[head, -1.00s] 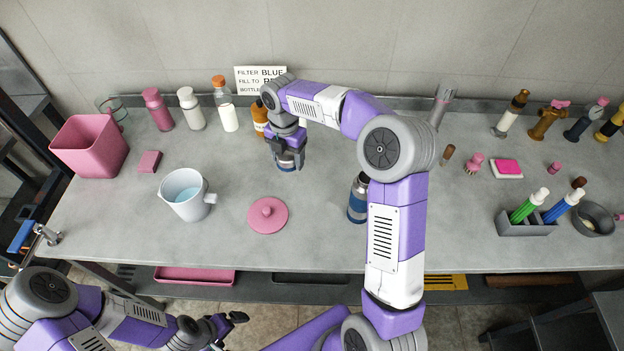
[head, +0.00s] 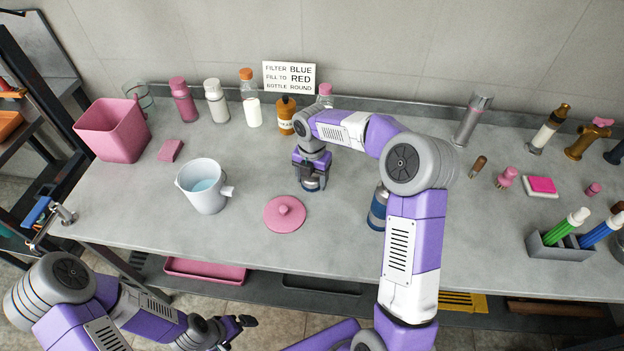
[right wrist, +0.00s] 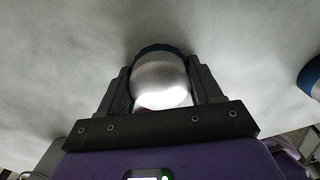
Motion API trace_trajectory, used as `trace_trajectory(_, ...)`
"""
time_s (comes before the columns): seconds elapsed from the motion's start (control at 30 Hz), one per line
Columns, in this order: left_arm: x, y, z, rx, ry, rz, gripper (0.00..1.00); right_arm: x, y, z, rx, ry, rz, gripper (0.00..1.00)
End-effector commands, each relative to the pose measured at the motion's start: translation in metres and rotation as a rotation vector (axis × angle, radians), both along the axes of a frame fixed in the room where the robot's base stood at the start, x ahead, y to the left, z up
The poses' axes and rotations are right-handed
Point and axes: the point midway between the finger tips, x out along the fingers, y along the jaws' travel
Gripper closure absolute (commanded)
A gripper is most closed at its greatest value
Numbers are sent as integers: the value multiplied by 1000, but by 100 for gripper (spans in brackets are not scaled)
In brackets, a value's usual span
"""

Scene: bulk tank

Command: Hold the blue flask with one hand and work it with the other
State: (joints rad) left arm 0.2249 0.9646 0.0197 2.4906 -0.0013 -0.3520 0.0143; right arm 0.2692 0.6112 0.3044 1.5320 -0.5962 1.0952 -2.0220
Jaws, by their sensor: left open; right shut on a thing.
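My right gripper (head: 312,176) is shut on a silver-and-blue flask (head: 312,185) at the middle of the bench, right of the pink lid. Most of the flask is hidden by the gripper in the head view. In the right wrist view its rounded silver end (right wrist: 162,82), with a dark blue edge, sits between the two fingers. A second blue flask (head: 377,212) stands on the bench, partly behind my right arm. Part of a blue object also shows at the right edge of the right wrist view (right wrist: 311,78). My left gripper (head: 238,328) is open and empty, below the bench's front edge.
A white jug (head: 204,190) with blue liquid and a pink lid (head: 285,214) lie to the left. A pink bin (head: 112,132) and several bottles line the back, under a sign (head: 289,77). A pen holder (head: 560,247) stands at the right.

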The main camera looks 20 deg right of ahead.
Motion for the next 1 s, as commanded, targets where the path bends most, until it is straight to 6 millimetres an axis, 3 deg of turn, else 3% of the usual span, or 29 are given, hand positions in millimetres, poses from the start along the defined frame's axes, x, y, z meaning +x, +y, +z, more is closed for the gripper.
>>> trace_trajectory(0.3,0,0,1,0,0,0,0,0,0,-2,0,0,-1,72)
trace_trajectory(0.33,0,0,1,0,0,0,0,0,0,-2,0,0,-1,33)
trace_trajectory(0.5,0,0,1,0,0,0,0,0,0,-2,0,0,-1,10)
trace_trajectory(0.8,0,0,1,0,0,0,0,0,0,1,0,-1,-1,10)
trace_trajectory(1.0,0,0,13,0,0,0,0,1,0,31,1,-4,-3,10)
